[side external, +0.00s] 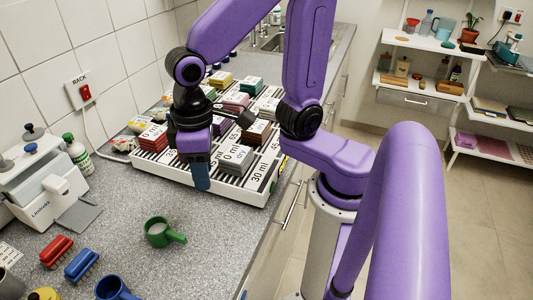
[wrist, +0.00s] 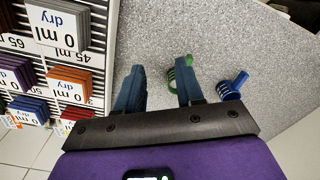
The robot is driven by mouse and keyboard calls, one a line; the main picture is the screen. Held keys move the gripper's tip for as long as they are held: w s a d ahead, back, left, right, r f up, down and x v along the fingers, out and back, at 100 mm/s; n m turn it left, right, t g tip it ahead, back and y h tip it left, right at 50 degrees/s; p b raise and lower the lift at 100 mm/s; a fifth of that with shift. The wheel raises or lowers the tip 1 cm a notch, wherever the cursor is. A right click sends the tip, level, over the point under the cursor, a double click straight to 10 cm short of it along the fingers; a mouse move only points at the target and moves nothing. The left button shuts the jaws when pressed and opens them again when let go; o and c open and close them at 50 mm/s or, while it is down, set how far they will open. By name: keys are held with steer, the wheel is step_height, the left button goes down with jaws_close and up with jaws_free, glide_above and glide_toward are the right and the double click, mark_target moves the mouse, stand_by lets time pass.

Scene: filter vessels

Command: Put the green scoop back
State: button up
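The green scoop (side external: 160,232) stands on the grey speckled counter in front of the rack, its handle pointing right in the side external view. Its inside looks pale. In the wrist view the green scoop (wrist: 171,80) is partly hidden behind one of my fingers. My gripper (side external: 200,186) hangs over the front edge of the rack, behind and to the right of the scoop, apart from it. In the wrist view my gripper (wrist: 160,72) has its two blue fingers apart with nothing between them.
A white slotted rack (side external: 225,185) holds several labelled blocks. A blue scoop (side external: 115,288) is at the front, with red (side external: 57,251) and blue (side external: 82,264) ribbed pieces nearby. A white device (side external: 45,185) stands left. The counter right of the green scoop is clear.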

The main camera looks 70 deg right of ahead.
steer(key=s+d+n, duration=0.7)
steer(key=s+d, duration=0.2)
steer(key=shift+s+f, duration=0.35)
steer(key=shift+f, duration=0.05)
steer(key=shift+d, duration=0.1)
stand_by(0.8)
